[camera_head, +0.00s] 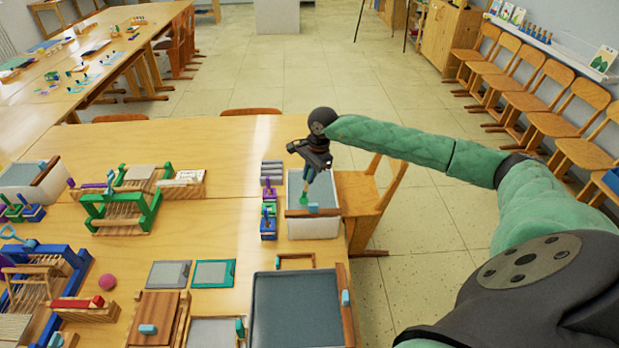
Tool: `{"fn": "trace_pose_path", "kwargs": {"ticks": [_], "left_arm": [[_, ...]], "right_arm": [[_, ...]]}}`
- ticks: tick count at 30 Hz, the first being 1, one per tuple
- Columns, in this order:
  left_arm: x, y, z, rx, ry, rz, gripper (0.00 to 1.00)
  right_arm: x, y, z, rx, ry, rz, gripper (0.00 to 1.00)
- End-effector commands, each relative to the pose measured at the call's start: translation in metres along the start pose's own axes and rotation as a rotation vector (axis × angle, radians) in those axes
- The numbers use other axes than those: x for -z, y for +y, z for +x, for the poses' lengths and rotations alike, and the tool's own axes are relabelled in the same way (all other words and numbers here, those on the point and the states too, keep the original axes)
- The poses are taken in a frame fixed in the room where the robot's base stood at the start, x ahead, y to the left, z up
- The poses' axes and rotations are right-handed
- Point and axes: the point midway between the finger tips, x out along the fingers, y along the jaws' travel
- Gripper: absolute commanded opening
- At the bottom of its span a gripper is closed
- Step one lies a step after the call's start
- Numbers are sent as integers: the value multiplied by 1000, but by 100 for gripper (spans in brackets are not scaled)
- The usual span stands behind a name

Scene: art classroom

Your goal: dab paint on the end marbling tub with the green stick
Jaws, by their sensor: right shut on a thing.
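A white marbling tub (314,228) with grey liquid (325,190) stands at the right end of the table, with a wooden bar along its near rim. My right gripper (310,168) is above the tub, shut on a thin stick (305,189) that shows blue-green and points down towards the tub. The stick's lower end is small, and I cannot tell whether it touches the liquid. A light blue piece (313,208) shows at the wooden bar. My left gripper is not in view.
A blue stand with purple and green pieces (268,212) is close left of the tub. A large grey-blue tray (297,312) lies nearer. A green frame loom (120,212) stands further left. A wooden chair (372,205) is right of the table end.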

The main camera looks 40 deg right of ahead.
Motion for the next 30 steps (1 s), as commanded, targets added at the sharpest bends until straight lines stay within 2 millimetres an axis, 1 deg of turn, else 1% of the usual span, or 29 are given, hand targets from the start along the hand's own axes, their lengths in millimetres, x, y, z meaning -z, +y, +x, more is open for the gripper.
{"fn": "trace_pose_path", "kwargs": {"ticks": [30], "left_arm": [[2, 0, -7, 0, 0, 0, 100]], "right_arm": [[-11, -8, -65, 1, -1, -1, 0]]}}
